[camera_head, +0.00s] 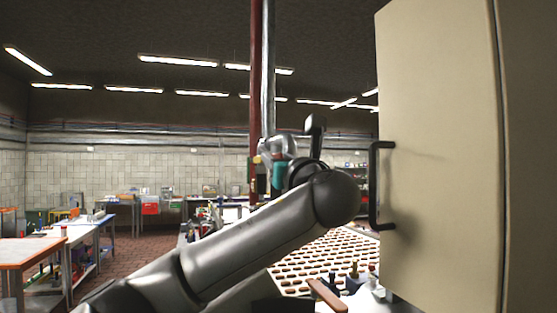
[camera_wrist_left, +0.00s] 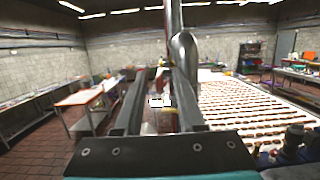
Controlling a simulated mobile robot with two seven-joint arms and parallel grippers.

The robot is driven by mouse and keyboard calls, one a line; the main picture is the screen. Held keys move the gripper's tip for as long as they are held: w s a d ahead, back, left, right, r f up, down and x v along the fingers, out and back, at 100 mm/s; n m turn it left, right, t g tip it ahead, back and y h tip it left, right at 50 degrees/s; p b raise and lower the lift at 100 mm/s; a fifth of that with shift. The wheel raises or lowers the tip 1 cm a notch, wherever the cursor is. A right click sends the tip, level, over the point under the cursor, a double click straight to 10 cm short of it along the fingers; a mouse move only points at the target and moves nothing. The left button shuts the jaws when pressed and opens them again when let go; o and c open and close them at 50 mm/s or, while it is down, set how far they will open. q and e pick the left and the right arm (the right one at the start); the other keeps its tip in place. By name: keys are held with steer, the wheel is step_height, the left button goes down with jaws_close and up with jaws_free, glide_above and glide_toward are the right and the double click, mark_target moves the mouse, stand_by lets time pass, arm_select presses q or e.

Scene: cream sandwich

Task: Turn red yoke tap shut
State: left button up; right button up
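A dark red upright pipe (camera_head: 256,70) and a silver pipe (camera_head: 268,80) rise side by side beyond my left arm in the head view. My left gripper (camera_head: 259,178) is at the pipes' lower part, mostly hidden behind my own wrist and arm. In the left wrist view its two dark fingers (camera_wrist_left: 160,76) are apart, with no thing clearly held between them. The silver pipe with a wider body (camera_wrist_left: 184,50) stands just beyond the right finger. A small reddish spot shows between the fingers; I cannot tell whether it is the red yoke tap. My right gripper is not in view.
A beige cabinet door (camera_head: 440,150) with a black handle (camera_head: 374,185) stands close on the right. A large tray of brown biscuits (camera_head: 330,262) lies below and right of the arm. Workbenches (camera_head: 30,250) stand at left, with open brick floor (camera_head: 130,250) beyond.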

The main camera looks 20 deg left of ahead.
arm_select(q)
steer(key=b+v, duration=0.8)
steer(key=v, duration=0.7)
